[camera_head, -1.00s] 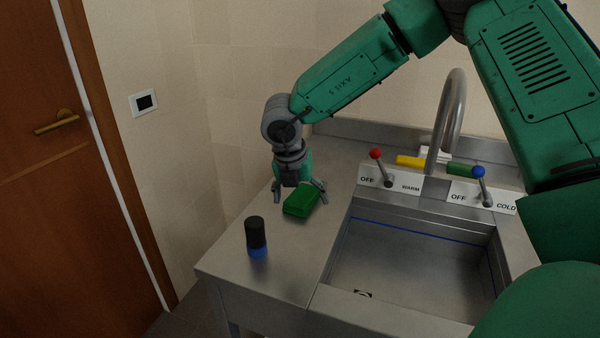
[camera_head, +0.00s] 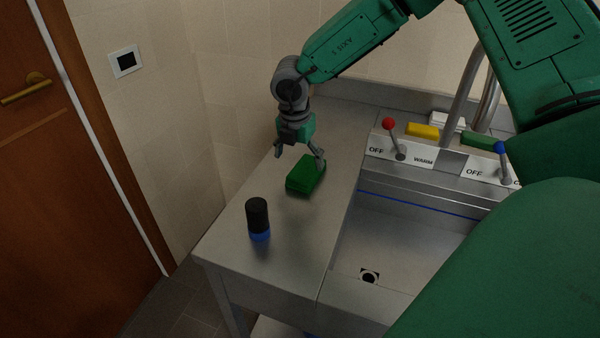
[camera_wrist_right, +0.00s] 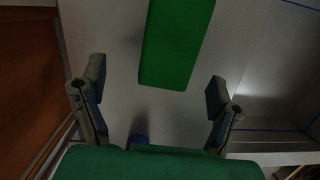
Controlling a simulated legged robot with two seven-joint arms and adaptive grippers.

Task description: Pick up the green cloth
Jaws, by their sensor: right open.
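The green cloth (camera_head: 305,176) is a folded dark green block lying on the steel counter left of the sink. It also shows in the right wrist view (camera_wrist_right: 176,45), at the top centre, beyond the fingertips. My right gripper (camera_head: 300,158) is open just above and behind the cloth in the head view. In the wrist view its two fingers (camera_wrist_right: 155,90) stand wide apart with nothing between them, and the cloth's near end lies ahead of the gap. I cannot tell whether a finger touches the cloth. My left gripper is not in view.
A black and blue bottle (camera_head: 258,219) stands on the counter in front of the cloth. The sink basin (camera_head: 400,245) is to the right, with red (camera_head: 389,124) and blue (camera_head: 500,148) levers and a tall faucet behind. Yellow (camera_head: 423,131) and green (camera_head: 482,140) blocks lie behind the levers.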

